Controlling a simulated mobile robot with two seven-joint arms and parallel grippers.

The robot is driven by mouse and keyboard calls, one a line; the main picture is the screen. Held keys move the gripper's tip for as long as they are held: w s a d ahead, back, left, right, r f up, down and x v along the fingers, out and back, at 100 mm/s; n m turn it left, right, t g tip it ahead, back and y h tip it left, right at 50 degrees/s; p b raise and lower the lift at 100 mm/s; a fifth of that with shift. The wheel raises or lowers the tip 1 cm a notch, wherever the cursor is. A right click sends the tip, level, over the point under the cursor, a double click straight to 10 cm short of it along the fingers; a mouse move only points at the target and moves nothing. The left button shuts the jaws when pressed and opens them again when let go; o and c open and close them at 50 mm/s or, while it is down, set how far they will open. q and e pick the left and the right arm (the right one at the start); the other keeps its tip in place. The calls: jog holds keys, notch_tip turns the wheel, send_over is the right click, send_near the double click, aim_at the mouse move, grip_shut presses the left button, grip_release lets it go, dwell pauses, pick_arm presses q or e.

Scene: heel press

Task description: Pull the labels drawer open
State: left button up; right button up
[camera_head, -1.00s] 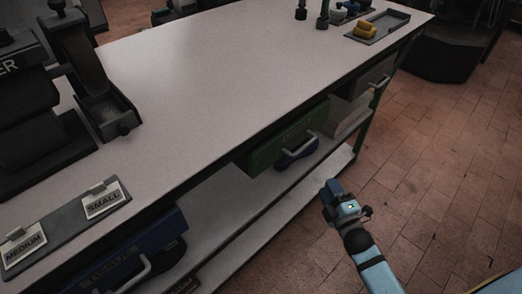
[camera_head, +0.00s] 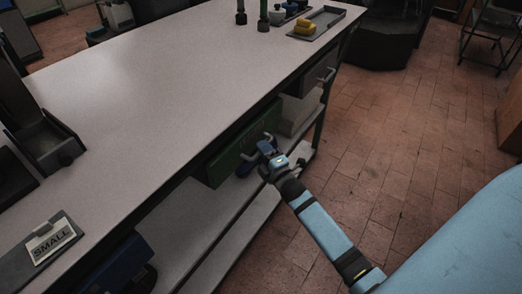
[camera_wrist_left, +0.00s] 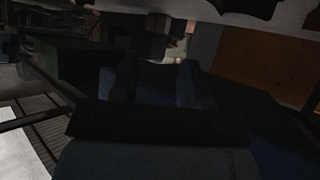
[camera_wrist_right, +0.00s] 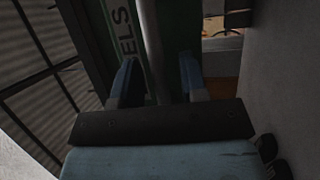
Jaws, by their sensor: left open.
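The labels drawer (camera_head: 222,160) is a green drawer under the bench top, with a pale bar handle. It looks shut or nearly so. In the right wrist view its front shows the letters "ELS" (camera_wrist_right: 127,35), and the grey handle (camera_wrist_right: 152,45) runs between my fingers. My right gripper (camera_head: 262,147) is at the handle, and its two fingers (camera_wrist_right: 157,82) stand apart on either side of the bar. I see no clear contact. My left gripper (camera_wrist_left: 160,85) is open and empty in its dark wrist view; it is outside the head view.
A grey drawer (camera_head: 318,78) is further along the bench, and a blue one (camera_head: 122,265) nearer. A lower shelf (camera_head: 240,235) runs below. The bench top (camera_head: 170,90) is mostly clear, with a "SMALL" card (camera_head: 50,240) at the near end. Brick floor lies open right.

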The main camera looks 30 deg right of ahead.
jog(key=shift+w, duration=0.35)
grip_shut()
pick_arm(q)
jog(key=s+r+p, duration=0.1)
jog(key=p, duration=0.1)
jog(key=s+r+p, duration=0.1)
jog(key=p, duration=0.2)
jog(key=shift+s+d+r+p, duration=0.15)
jog(key=shift+s+r+p, duration=0.05)
jog(key=shift+s+p, duration=0.1)
pick_arm(e)
jog(key=s+d, duration=0.4)
jog(key=s, duration=0.6)
jog(key=s+d, duration=0.4)
jog(key=s, duration=0.7)
jog(key=shift+s+d, duration=0.15)
jog(key=shift+d, duration=0.25)
